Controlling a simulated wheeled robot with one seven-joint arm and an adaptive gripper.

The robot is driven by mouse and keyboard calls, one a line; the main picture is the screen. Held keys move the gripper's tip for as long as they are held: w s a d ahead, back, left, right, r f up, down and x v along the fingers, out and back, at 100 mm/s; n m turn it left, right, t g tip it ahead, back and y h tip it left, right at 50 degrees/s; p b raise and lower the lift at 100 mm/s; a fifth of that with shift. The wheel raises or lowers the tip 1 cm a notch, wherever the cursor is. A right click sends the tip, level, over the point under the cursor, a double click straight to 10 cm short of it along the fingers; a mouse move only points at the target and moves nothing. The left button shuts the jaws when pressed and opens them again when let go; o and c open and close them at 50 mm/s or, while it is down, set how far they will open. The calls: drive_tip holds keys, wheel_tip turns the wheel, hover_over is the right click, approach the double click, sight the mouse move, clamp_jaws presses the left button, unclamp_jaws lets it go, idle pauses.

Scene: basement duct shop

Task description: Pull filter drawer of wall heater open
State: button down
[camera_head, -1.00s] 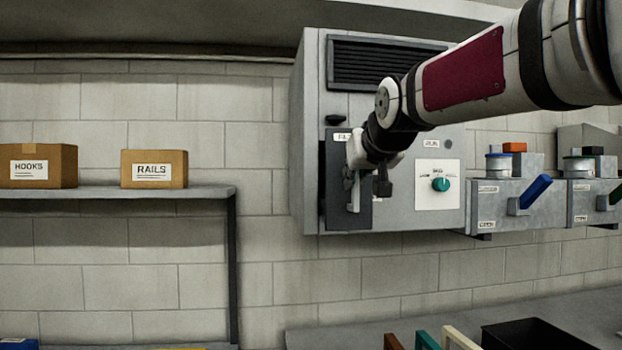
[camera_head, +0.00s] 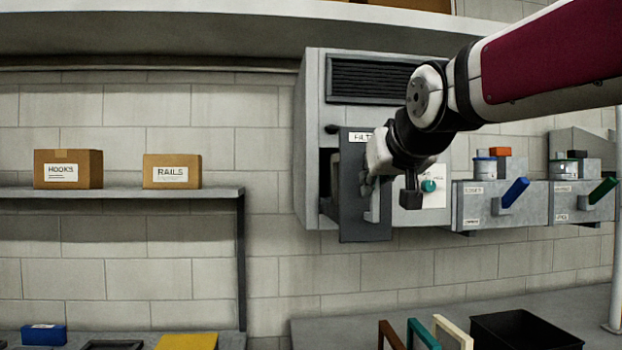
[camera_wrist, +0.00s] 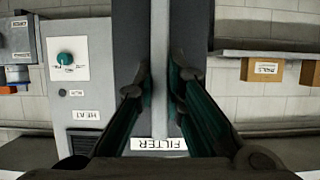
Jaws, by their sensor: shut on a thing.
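The grey wall heater (camera_head: 313,150) hangs on the block wall, with a dark louvre at its top and a teal knob (camera_head: 428,186) on a white plate at its right. Its dark filter drawer (camera_head: 352,215) stands out from the heater's front, with a gap showing at its left side. My gripper (camera_head: 374,200) is at the drawer's front, shut on the upright drawer handle. In the wrist view the two fingers (camera_wrist: 162,82) close on the handle from both sides, above the FILTER label (camera_wrist: 158,144). The handle is partly hidden by the fingers.
Boxes marked HOOKS (camera_head: 68,168) and RAILS (camera_head: 172,171) stand on a shelf at the left. Grey wall units with a blue lever (camera_head: 515,192) and a green lever (camera_head: 603,190) are at the right. A bench below holds a black bin (camera_head: 525,332) and coloured frames.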

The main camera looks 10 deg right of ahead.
drive_tip(key=shift+s, duration=0.95)
drive_tip(key=c, duration=1.6)
unclamp_jaws()
drive_tip(key=shift+c, duration=0.2)
drive_tip(key=shift+s, duration=0.1)
drive_tip(key=v, duration=1.1)
drive_tip(key=shift+s+r, duration=0.25)
drive_tip(key=shift+s, duration=0.1)
